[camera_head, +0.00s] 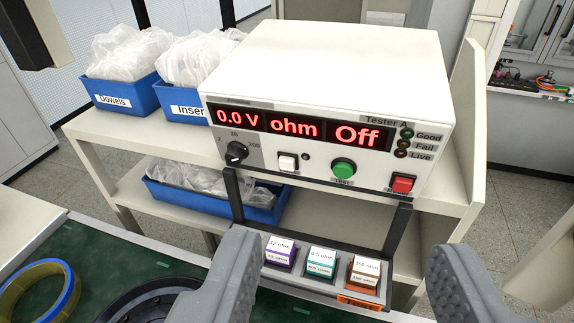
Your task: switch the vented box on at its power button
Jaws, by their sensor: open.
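A white box labelled Tester A (340,65) stands on a dark frame in the middle of the view; I see no vents on its visible faces. Its lit red display (298,127) reads 0.0 V, ohm and Off. Below the display are a black knob (236,153), a small white button (287,162), a round green button (343,168) marked Test and a red button (402,184) at right. Which one is the power button I cannot tell for sure. My gripper (347,247) is open and empty, its fingers in front of and below the box, apart from it.
Below the tester, a tray holds a purple block (280,252), a teal block (321,262) and a brown block (364,272) with ohm labels. Blue bins (128,100) of bagged parts stand on the shelf at left. A blue-and-yellow ring (68,289) lies on the green bench at lower left.

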